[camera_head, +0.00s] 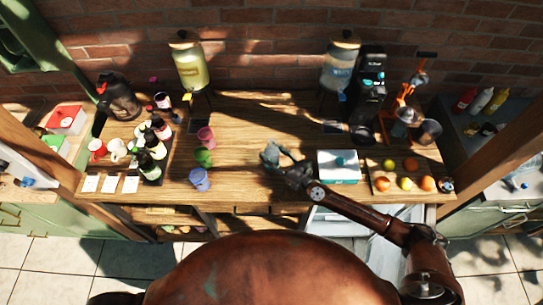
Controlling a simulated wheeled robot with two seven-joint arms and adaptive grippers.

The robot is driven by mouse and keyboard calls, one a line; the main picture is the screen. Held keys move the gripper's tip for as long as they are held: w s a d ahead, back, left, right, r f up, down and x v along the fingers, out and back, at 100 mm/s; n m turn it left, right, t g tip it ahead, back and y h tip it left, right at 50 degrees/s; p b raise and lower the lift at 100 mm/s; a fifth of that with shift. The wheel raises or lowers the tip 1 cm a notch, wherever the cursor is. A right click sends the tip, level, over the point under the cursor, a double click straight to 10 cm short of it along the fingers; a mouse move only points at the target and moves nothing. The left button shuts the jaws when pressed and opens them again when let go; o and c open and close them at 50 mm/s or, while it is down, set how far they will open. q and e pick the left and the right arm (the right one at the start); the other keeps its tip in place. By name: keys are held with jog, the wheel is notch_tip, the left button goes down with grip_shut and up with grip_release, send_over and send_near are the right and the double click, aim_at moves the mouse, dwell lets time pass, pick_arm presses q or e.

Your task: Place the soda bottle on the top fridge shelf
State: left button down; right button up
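Several dark bottles with pale labels stand at the left of the wooden table; the front one (149,168) and one behind it (155,146) are clearest. I cannot tell which is the soda bottle. My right gripper (275,154) is over the middle of the table, well to the right of the bottles. Its fingers look spread, with nothing seen between them. A white fridge (338,222) shows partly below the table's front edge at right; my arm and body hide much of it, and its top shelf cannot be made out. My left gripper is not in view.
Pink, green and blue cups (199,180) stand between the bottles and my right gripper. A white-and-teal box (339,166) and a fruit tray (412,192) are at right. Two drink dispensers (189,66) stand at the back. The middle of the wooden table (250,120) is mostly clear.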

jog(key=c, duration=1)
grip_shut()
jog(key=shift+r, duration=0.15)
